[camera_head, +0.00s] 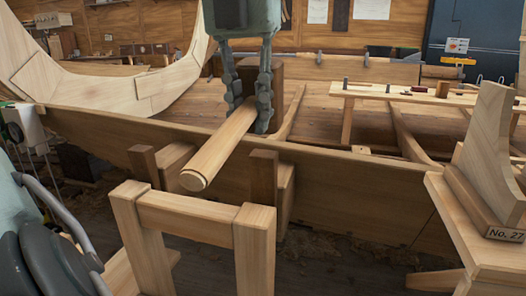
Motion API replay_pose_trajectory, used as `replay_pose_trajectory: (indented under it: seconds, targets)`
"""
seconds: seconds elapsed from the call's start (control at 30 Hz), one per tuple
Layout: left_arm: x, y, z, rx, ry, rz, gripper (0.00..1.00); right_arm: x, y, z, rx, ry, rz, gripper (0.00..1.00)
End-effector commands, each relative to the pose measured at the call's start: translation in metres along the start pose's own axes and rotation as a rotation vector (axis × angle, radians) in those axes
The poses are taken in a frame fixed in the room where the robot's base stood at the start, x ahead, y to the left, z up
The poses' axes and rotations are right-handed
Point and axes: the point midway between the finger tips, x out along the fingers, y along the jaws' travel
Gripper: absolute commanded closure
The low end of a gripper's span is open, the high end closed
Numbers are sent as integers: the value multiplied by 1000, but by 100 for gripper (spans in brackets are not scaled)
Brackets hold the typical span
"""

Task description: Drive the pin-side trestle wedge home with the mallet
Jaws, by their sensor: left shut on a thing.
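My left gripper (249,125) reaches down from the top centre. It is shut on the mallet, around its light round handle (215,151), whose end points toward me and down. A dark block (247,72) behind the fingers looks like the mallet's head, partly hidden by them. A light wood trestle (196,217) stands below in the foreground. Two darker upright wooden pieces, one at left (142,165) and one at right (263,178), stand behind its top against the hull plank; they look like wedges. I cannot tell which is pin-side. The handle hangs between them, apart from both. My right gripper is not in view.
A long hull plank (350,178) runs across behind the trestle. A stand with a curved wooden piece (492,140) and a "No. 27" label is close at right. A bench (400,95) with small tools stands behind. Curved frames rise at back left.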

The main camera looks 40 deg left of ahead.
Motion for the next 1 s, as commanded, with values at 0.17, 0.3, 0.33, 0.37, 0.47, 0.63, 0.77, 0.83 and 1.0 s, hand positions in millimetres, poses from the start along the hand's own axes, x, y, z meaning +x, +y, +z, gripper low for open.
replay_pose_trajectory:
  seconds: [0.17,0.3,0.33,0.37,0.47,0.63,0.77,0.83,1.0]
  targets:
    - [-62,-3,2,0,-3,-1,100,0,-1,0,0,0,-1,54]
    - [-62,-3,2,0,-4,-1,100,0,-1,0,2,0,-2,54]
    - [-62,-3,2,0,-4,-1,100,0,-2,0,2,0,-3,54]
    - [-63,-3,2,0,-5,-1,100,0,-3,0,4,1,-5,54]
    - [-63,-3,2,0,-5,-1,100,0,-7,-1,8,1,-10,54]
    - [-58,-4,4,0,34,-1,100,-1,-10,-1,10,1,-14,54]
    - [-50,-4,5,1,112,0,100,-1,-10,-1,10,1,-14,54]
    - [-47,-4,6,3,139,0,100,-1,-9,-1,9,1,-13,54]
    - [-47,-4,5,5,144,-1,100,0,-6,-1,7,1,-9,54]
